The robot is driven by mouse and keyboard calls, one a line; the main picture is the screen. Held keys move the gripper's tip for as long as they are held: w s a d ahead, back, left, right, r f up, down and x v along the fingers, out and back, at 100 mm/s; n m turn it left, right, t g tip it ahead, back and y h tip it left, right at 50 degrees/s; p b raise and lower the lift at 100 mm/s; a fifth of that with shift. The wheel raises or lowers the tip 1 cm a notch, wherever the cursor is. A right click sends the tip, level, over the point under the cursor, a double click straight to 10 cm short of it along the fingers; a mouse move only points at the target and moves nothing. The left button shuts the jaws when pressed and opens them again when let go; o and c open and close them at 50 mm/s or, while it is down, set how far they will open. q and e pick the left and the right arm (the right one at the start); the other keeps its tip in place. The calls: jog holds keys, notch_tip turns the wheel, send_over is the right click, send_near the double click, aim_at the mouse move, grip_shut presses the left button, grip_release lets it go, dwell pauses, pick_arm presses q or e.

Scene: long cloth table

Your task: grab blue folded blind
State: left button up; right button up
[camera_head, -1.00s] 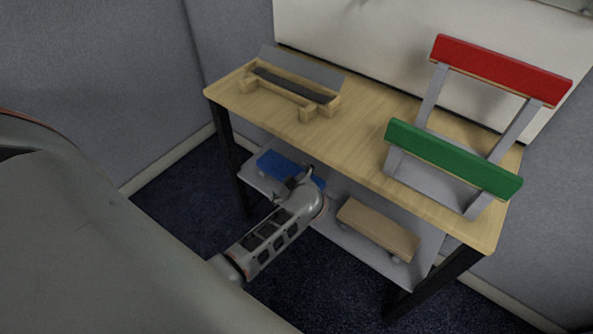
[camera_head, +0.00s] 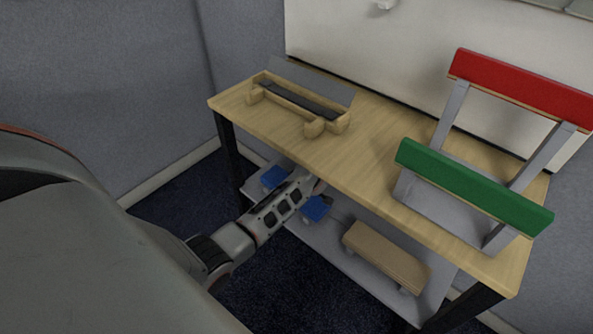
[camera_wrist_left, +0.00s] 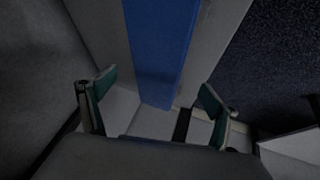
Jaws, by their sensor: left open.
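The blue folded blind (camera_head: 316,208) lies on the grey lower shelf under the table. My left forearm and wrist cross in front of its middle in the head view, so only its two ends show. In the left wrist view the blind (camera_wrist_left: 161,50) is a long blue bar running away from the top edge, between the finger lines. My left gripper (camera_wrist_left: 155,105) is open, one green-padded finger on each side of the blind, with gaps to both. Whether the fingers reach down beside it I cannot tell. In the head view the left fingers are mostly hidden by my arm. My right gripper is out of view.
The wooden tabletop (camera_head: 365,160) overhangs the lower shelf (camera_head: 338,247). A tan wooden block (camera_head: 387,256) sits on the shelf to the right. On top stand a wooden holder (camera_head: 300,103) and a grey frame with red (camera_head: 520,85) and green (camera_head: 470,186) bars.

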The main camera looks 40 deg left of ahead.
pick_arm(q)
jog(key=shift+w+a+f, duration=0.1)
jog(key=shift+w+a, duration=0.1)
jog(key=shift+a, duration=0.05)
jog(key=b+x, duration=0.2)
jog(key=x, duration=0.1)
jog(key=shift+s+f, duration=0.15)
jog(key=shift+f, duration=0.15)
jog(key=shift+w+a+f+b, duration=0.3)
jog(key=shift+w+a+f, duration=0.1)
jog(key=shift+w+f, duration=0.1)
jog(key=shift+r, duration=0.15)
jog(key=c, duration=1.4)
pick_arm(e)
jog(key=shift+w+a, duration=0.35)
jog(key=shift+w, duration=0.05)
